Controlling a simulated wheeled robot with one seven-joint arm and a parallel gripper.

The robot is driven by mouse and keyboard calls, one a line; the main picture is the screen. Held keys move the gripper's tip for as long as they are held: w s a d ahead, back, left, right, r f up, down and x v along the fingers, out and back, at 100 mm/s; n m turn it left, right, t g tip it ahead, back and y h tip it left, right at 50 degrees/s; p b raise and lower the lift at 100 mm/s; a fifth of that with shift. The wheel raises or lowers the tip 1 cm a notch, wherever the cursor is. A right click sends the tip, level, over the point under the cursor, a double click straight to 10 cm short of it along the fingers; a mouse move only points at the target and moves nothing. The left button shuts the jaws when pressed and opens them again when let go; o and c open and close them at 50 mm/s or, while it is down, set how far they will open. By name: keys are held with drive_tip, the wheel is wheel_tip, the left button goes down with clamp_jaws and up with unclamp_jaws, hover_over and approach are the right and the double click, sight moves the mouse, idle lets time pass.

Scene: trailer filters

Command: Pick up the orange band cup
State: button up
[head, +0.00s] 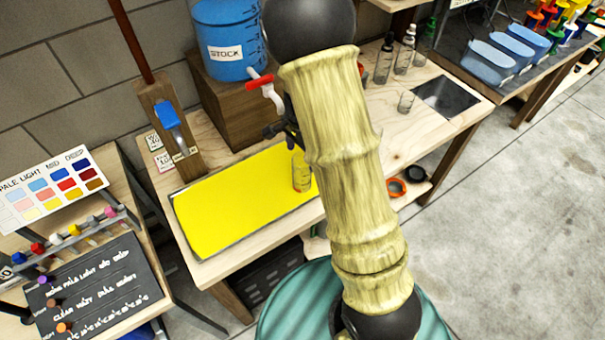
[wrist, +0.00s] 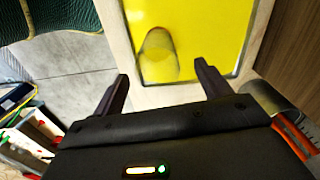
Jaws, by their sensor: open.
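A clear cup (head: 302,172) stands on the yellow mat (head: 225,210), close to the mat's right end and beside my arm. It looks yellow-tinted through its walls; an orange band is not clear at this size. In the wrist view the cup (wrist: 158,55) shows as a see-through shape on the yellow surface (wrist: 215,35), ahead of my fingers. My gripper (wrist: 163,88) is open and empty, with the cup beyond the fingertips and apart from them. In the head view my arm partly covers my gripper (head: 283,130), which is above the mat.
A blue STOCK barrel (head: 225,50) with a red-handled tap (head: 262,82) stands on a wooden block (head: 232,110) behind the mat. Several clear bottles (head: 404,50) and another small cup (head: 406,101) stand on the bench's right. An orange ring (head: 396,187) lies on the lower shelf.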

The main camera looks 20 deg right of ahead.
sight(302, 164)
drive_tip(key=f, duration=0.5)
drive_tip(key=shift+s+p, duration=0.2)
drive_tip(key=shift+p, duration=0.1)
drive_tip(key=c, duration=1.1)
drive_tip(key=shift+r, duration=0.2)
drive_tip(key=shift+w+r, duration=0.1)
drive_tip(key=shift+r, duration=8.7)
